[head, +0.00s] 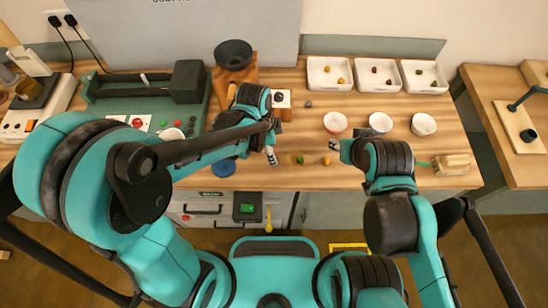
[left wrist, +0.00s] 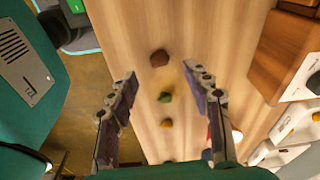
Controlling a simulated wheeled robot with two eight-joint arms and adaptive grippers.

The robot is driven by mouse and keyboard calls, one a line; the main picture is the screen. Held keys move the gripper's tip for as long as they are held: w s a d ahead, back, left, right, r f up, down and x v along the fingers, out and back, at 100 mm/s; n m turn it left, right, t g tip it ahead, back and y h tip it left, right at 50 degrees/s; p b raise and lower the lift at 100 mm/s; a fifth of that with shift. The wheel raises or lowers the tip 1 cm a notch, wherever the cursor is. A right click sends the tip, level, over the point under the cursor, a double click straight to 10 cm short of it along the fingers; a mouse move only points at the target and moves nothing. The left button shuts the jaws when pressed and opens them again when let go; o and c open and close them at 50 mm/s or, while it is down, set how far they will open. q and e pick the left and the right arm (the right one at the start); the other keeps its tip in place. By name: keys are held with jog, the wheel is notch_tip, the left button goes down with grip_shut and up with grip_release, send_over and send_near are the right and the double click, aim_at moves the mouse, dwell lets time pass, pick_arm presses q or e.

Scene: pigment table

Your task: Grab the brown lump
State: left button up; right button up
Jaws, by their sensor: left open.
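The brown lump (head: 286,159) lies on the wooden table, just right of my left gripper in the head view, where it is small and hard to make out. In the left wrist view the brown lump (left wrist: 160,57) is clear, beyond and between the spread fingers. My left gripper (left wrist: 156,88) is open with nothing between its fingers; it also shows in the head view (head: 271,156). A green lump (left wrist: 165,97) and an orange lump (left wrist: 166,123) lie in a row with the brown one. My right gripper (head: 335,145) is over the table right of them; its jaws are too small to read.
Three bowls, one of them red-rimmed (head: 335,122), stand behind my right gripper. White trays (head: 330,88) with lumps line the back. A dark lump (head: 308,103) lies on the open middle. A wooden block (head: 452,164) is at right, a green machine (head: 140,90) at left.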

pick_arm(q)
jog(key=f, duration=0.1)
jog(key=f+b, duration=0.1)
jog(key=f, duration=0.1)
jog(key=f+b, duration=0.1)
jog(key=f, duration=0.1)
jog(key=shift+d+f, duration=0.1)
jog(key=shift+d, duration=0.3)
jog(key=c, duration=1)
jog(key=shift+c, duration=0.2)
